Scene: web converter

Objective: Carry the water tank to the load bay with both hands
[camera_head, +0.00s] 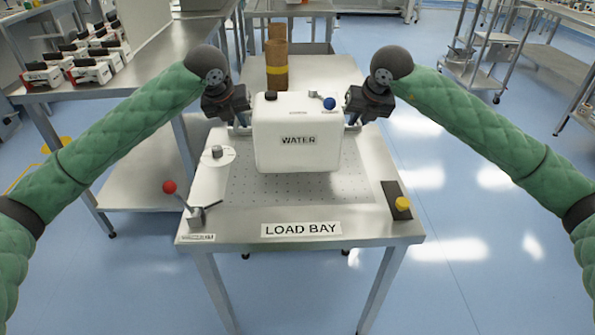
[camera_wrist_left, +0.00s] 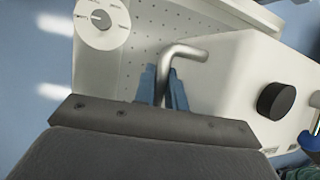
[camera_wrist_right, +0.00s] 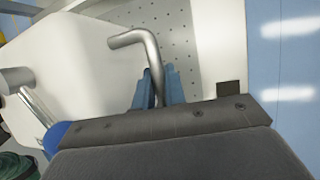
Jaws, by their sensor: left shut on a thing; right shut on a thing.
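The white water tank (camera_head: 298,132), lettered WATER, is between my two grippers over the far part of the load bay table (camera_head: 301,229). In the head view I cannot tell whether its base touches the table. My left gripper (camera_head: 241,122) is at the tank's left side; in the left wrist view its blue fingers (camera_wrist_left: 166,88) are shut on a bent metal handle (camera_wrist_left: 184,52). My right gripper (camera_head: 352,122) is at the right side; in the right wrist view its fingers (camera_wrist_right: 160,86) are shut on the other metal handle (camera_wrist_right: 135,40). The tank looks level.
On the table are a white dial disc (camera_head: 217,156), a red-knobbed lever (camera_head: 170,187), a yellow button on a dark plate (camera_head: 402,203) and a perforated plate (camera_head: 300,188). Brown rolls (camera_head: 277,65) stand behind the tank. A side bench (camera_head: 140,65) is at left.

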